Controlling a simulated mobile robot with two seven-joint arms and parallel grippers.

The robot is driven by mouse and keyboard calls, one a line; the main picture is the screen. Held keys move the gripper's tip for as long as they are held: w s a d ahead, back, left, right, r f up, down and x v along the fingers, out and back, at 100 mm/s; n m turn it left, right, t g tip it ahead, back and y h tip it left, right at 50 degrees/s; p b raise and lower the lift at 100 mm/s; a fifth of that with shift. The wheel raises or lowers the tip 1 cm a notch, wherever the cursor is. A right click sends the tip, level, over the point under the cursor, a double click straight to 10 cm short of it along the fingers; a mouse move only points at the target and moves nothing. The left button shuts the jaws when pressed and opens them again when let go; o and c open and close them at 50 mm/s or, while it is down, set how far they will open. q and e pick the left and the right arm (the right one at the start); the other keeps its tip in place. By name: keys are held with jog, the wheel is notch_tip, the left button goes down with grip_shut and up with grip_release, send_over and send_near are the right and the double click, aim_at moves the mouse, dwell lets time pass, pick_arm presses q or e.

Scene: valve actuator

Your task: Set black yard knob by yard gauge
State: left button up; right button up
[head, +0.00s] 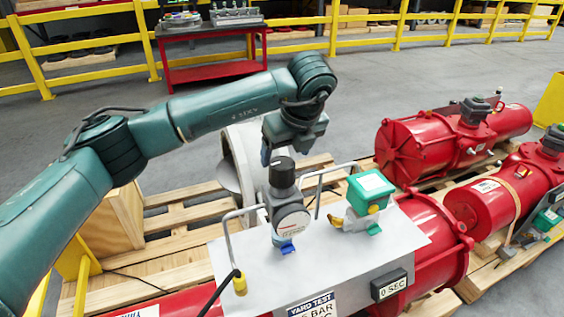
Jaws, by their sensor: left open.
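The black yard knob (282,170) sits upright on top of a grey regulator on the light grey panel (342,262). The yard gauge (292,226), a round white dial, faces forward just below the knob. Its needle is too small to read. My left gripper (284,150) points down, just above and behind the knob in the picture. It is open and holds nothing; one bluish finger shows left of the knob, and the other is hard to make out. Whether a finger touches the knob cannot be told. My right gripper is out of view.
Bent metal handles (320,190) flank the regulator. A green-topped box (371,190) with a yellow part stands to its right, and a small display (389,285) reads "0 SEC". Red actuators (425,142) lie on pallets at right. Yellow railings and a red cart (212,70) stand behind.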

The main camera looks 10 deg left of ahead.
aim_at(283, 163)
pick_arm(q)
jog(key=p+x, duration=0.1)
jog(key=x, duration=0.5)
jog(key=shift+f, duration=0.1)
jog(key=shift+c, duration=0.2)
jog(key=c, duration=0.9)
